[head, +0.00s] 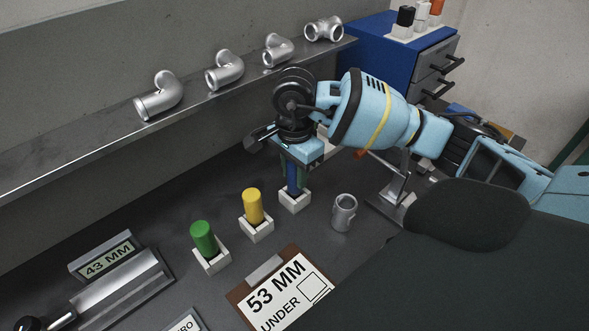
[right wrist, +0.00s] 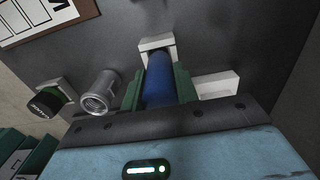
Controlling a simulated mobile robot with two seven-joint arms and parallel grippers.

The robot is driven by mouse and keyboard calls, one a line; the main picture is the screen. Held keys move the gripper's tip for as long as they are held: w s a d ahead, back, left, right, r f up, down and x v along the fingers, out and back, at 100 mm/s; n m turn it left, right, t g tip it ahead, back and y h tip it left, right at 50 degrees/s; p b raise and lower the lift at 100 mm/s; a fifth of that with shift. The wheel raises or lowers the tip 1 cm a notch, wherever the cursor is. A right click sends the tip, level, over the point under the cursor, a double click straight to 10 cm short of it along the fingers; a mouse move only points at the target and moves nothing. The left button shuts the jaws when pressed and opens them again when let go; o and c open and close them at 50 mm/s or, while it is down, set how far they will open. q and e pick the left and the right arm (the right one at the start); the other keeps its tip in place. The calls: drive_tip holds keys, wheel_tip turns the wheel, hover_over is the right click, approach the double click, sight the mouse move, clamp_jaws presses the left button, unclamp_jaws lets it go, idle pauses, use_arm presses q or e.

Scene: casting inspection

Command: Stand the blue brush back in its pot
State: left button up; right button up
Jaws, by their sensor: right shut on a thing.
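The blue brush (head: 292,179) is upright in my right gripper (head: 298,163), which is shut on it from above. The brush's lower end meets the opening of a white square pot (head: 295,203); how deep it sits is hidden. In the right wrist view the blue brush (right wrist: 160,82) stands between the green fingers, with the white pot (right wrist: 157,44) around or just behind its far end. My left gripper is not in view.
Yellow (head: 252,206) and green (head: 204,238) cylinders stand in white pots to the left. A metal fitting (head: 344,212) stands close on the right. A clipboard (head: 281,291) lies in front. A shelf (head: 190,104) with several pipe fittings runs behind; a blue drawer cabinet (head: 385,50) stands at the back right.

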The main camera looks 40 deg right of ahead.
drive_tip(key=o, duration=1)
drive_tip(key=shift+a+r, duration=0.1)
drive_tip(key=shift+r, duration=3.8)
